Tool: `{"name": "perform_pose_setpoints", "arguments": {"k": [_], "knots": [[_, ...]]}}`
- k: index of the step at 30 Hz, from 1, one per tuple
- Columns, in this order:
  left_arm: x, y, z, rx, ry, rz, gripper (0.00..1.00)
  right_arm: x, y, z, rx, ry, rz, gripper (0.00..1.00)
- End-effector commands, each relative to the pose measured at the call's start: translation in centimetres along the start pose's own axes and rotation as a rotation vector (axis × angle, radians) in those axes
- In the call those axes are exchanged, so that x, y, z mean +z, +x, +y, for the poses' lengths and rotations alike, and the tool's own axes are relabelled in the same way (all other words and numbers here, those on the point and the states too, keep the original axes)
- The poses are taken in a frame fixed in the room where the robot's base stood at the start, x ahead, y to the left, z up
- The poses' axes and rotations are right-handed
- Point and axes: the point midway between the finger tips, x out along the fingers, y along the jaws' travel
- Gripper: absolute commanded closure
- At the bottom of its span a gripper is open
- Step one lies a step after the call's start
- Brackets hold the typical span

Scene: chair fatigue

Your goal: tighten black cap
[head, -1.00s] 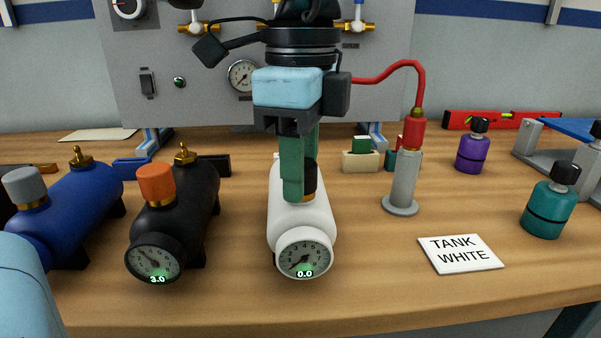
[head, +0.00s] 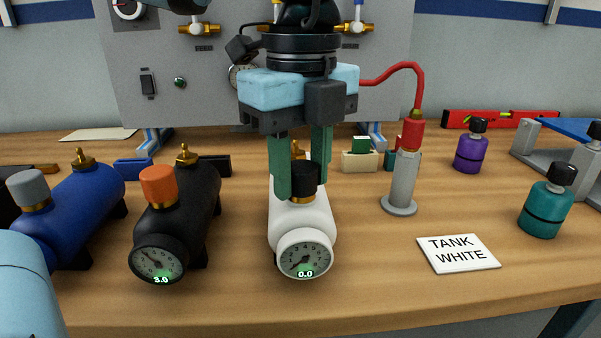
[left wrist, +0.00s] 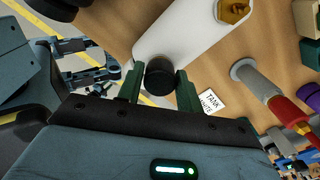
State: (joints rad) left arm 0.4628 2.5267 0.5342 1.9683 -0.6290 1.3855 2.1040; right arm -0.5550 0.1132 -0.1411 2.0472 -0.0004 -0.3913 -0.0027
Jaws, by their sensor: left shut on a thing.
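The white tank (head: 303,222) lies on the workbench with its gauge facing me, reading 0.0. The black cap (head: 304,176) sits upright on top of the tank, with a gold collar just below it. My left gripper (head: 302,188) points down over the tank with its green fingers on either side of the cap, shut on it. In the left wrist view the cap (left wrist: 159,78) shows between the two fingertips, on the white tank (left wrist: 180,38). My right gripper is not in view.
A black tank (head: 178,218) with an orange cap, reading 3.0, and a blue tank (head: 75,208) with a grey cap lie to the left. A "TANK WHITE" card (head: 458,253), a grey cylinder with a red hose (head: 403,183) and a teal bottle (head: 546,208) are to the right.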

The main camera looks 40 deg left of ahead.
Motion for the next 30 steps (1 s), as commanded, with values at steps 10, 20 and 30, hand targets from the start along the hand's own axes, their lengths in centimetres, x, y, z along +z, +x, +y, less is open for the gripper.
{"name": "perform_pose_setpoints", "arguments": {"k": [10,20,30], "knots": [[0.0,0.07,0.03,0.003,0.053,0.0,0.88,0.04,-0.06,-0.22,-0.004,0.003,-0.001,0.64],[0.01,0.02,0.05,0.003,0.319,0.001,0.87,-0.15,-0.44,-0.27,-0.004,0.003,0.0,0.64],[0.0,0.06,0.04,0.002,0.405,0.0,0.87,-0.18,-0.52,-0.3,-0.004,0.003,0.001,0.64]]}}
